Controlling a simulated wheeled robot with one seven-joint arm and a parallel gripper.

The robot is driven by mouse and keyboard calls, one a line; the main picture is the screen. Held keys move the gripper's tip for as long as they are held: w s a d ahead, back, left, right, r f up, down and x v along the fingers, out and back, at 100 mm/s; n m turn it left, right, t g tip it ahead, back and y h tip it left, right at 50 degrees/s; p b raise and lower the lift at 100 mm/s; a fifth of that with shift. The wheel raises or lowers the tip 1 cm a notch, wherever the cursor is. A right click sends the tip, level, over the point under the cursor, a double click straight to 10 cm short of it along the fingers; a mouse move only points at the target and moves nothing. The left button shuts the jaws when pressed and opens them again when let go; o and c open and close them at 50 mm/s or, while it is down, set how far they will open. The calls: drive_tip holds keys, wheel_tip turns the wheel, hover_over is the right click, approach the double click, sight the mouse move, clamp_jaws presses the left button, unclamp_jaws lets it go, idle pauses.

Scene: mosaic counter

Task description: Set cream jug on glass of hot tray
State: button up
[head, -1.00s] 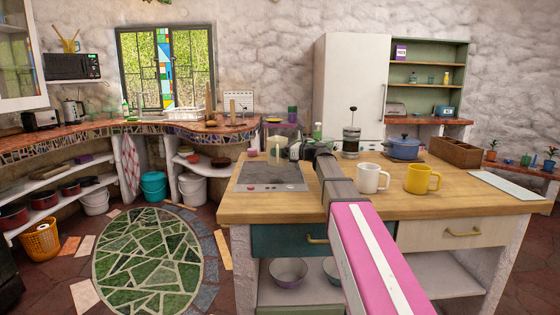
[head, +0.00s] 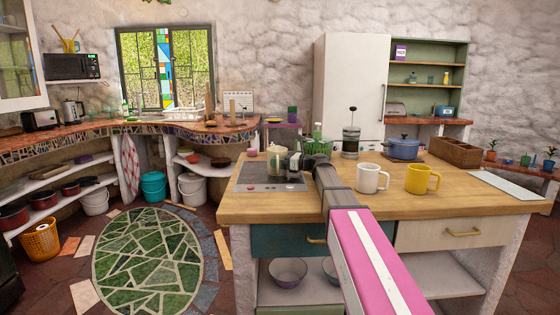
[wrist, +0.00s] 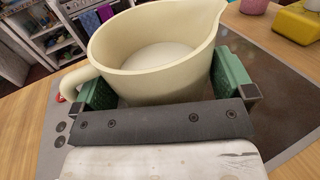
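The cream jug (head: 279,160) is a pale, wide-mouthed pot with a spout and a side handle. In the wrist view the jug (wrist: 155,55) sits upright between the two green fingers of my gripper (wrist: 168,88), which press against its sides. In the head view my gripper (head: 294,165) is partly hidden by the jug and my arm. The hot tray (head: 262,187) is a flat grey panel on the wooden counter. Its dark glass (wrist: 282,95) shows to the right in the wrist view. The jug is over the glass; I cannot tell whether its base touches, as the base is hidden.
A white mug (head: 369,179) and a yellow mug (head: 420,179) stand to the right. A green basket (head: 318,147), a coffee press (head: 350,143) and a blue pot (head: 403,148) stand behind. A small pink item (head: 253,152) is beyond the tray.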

drive_tip(key=shift+d+r, duration=0.1)
drive_tip(key=shift+r, duration=0.05)
drive_tip(key=v, duration=0.7)
drive_tip(key=shift+s+d, duration=0.1)
drive_tip(key=shift+d, duration=0.05)
idle(1.9)
